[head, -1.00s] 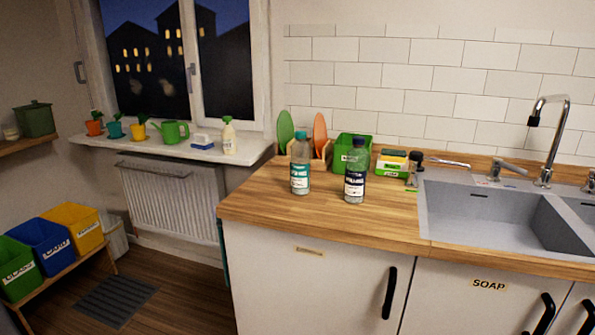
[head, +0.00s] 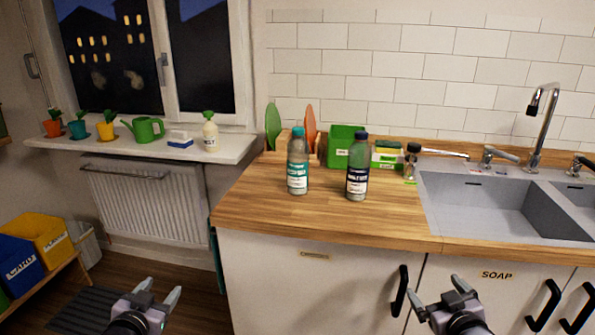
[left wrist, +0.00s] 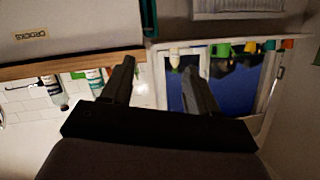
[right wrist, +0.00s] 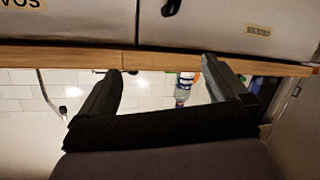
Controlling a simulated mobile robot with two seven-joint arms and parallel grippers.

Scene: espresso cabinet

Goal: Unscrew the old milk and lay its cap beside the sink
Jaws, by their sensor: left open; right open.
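Two bottles stand upright on the wooden counter (head: 250,205). One milk bottle (head: 298,165) has a teal cap and teal label. The other bottle (head: 357,170) has a dark blue cap and dark label. I cannot read which is the old milk. Both caps are on. The sink (head: 440,200) is at the right. My left gripper (head: 158,290) is open and empty, low in front of the counter at left. My right gripper (head: 438,292) is open and empty, in front of the cabinet doors. Both are well apart from the bottles.
Behind the bottles are a green box (head: 345,143), a plate rack with a green plate (head: 272,127) and orange plate (head: 310,125), a sponge pack (head: 388,155) and a small jar (head: 412,160). The faucet (head: 540,125) rises behind the sink. The counter's front is clear.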

